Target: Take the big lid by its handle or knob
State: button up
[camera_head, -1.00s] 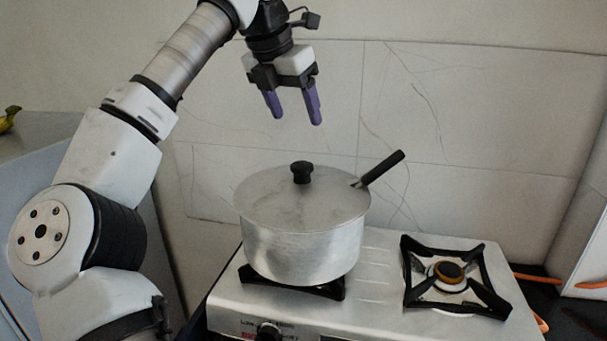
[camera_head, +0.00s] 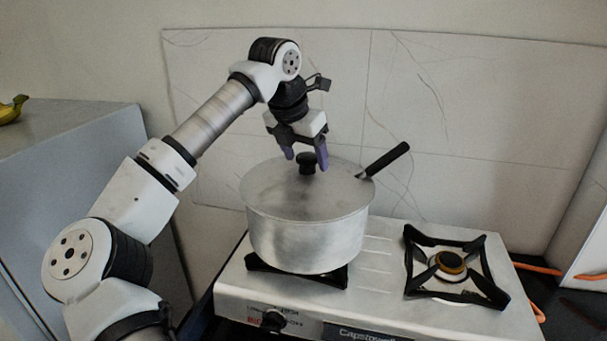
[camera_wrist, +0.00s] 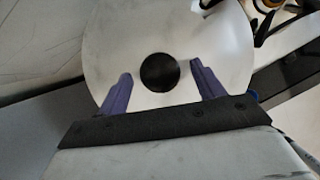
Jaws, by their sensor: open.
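The big lid (camera_head: 277,190) is a flat grey metal disc with a black knob (camera_head: 307,164) at its middle. It lies on a metal pot (camera_head: 307,245) on the stove. In the wrist view the lid (camera_wrist: 112,45) fills the upper middle, and its round knob (camera_wrist: 160,72) shows between and a little beyond the fingertips. My gripper (camera_head: 306,160) is open, with purple fingers pointing down at the lid, one to each side of the knob. The gripper also shows in the wrist view (camera_wrist: 162,72). I cannot tell whether a finger touches the knob.
The pot's black handle (camera_head: 387,159) sticks up to the right behind the lid. The stove (camera_head: 385,255) has a bare burner (camera_head: 452,265) on its right. A marble-like wall panel (camera_head: 470,100) stands close behind. A grey cabinet (camera_head: 60,190) is at the left.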

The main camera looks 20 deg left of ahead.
jog(key=shift+w+d+f, duration=0.15)
jog(key=shift+f, duration=0.35)
grip_shut()
